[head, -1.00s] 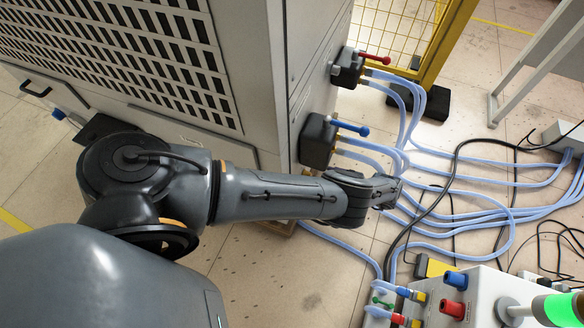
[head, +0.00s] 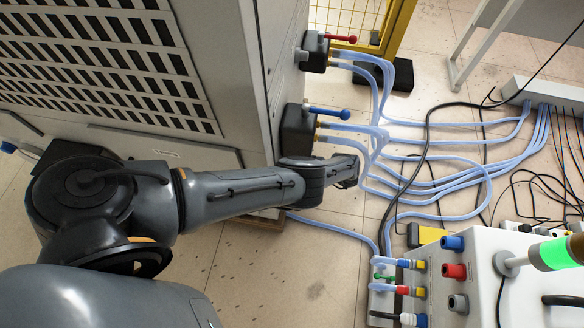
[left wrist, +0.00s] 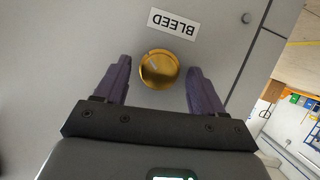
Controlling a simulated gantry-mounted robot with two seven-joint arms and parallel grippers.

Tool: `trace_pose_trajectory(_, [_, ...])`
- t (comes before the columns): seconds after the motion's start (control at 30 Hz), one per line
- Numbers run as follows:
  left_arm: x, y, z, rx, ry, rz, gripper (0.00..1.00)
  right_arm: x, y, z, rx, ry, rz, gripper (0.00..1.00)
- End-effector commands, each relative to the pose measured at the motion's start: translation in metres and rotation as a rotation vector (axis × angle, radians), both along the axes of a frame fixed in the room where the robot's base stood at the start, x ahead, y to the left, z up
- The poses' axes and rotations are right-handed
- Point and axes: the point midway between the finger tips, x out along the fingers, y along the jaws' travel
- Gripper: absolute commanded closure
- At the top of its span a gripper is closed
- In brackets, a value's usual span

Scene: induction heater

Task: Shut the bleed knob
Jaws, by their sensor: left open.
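The bleed knob (left wrist: 160,69) is a round gold knob on a grey panel in the left wrist view. A white BLEED label (left wrist: 174,23), upside down in that view, is beside it. My left gripper (left wrist: 159,74) is open, with one dark finger on each side of the knob and a visible gap on both sides. I cannot tell how deep the knob sits between the fingers. In the head view my left arm reaches along the grey cabinet (head: 215,40); the knob and fingertips are hidden there. My right gripper is not in view.
Valves with a red handle (head: 341,38) and a blue handle (head: 328,112) stick out from the cabinet's side. Pale blue hoses (head: 430,188) and black cables cover the floor to the right. A grey box with coloured sockets (head: 480,262) stands at lower right.

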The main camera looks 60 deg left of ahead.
Motion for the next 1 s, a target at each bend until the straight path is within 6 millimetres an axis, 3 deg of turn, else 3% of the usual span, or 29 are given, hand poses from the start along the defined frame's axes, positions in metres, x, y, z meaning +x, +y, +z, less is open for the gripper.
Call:
trace_pose_trajectory(0.23, [-0.0003, 0.0004, -0.0003, 0.0, 0.0, 0.0, 0.31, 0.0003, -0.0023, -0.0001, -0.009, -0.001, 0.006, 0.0])
trace_pose_trajectory(0.6, [-0.0001, 0.0004, -0.0001, 0.001, -0.001, 0.0, 0.83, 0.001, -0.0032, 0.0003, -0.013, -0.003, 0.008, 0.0])
trace_pose_trajectory(1.0, [-0.0009, -0.0004, -0.0006, 0.071, -0.064, -0.001, 0.83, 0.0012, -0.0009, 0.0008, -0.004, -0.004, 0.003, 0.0])
